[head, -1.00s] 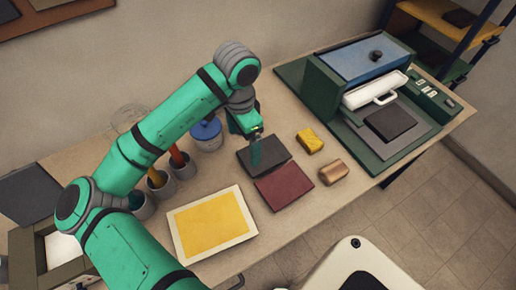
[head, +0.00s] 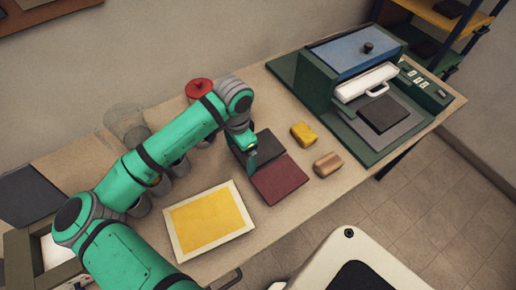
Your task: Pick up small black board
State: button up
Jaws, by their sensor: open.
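A small black board (head: 269,146) lies flat on the table, its lower edge against a maroon board (head: 279,179). My gripper (head: 250,165) is open and empty, pointing down at the left end of the black board and hiding that part. I cannot tell how high the fingers are above it. Another small dark board (head: 384,114) lies on the grey plate of the green press at the right.
The green press (head: 317,84) with a blue top fills the table's right end. A yellow block (head: 304,134) and a tan block (head: 328,165) lie right of the boards. A yellow-centred panel (head: 210,220) lies front left. Cups stand partly behind my arm; a red lid (head: 199,88) shows behind it.

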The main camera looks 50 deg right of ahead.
jog(key=shift+f, duration=0.2)
dwell(0.6)
jog(key=c, duration=0.7)
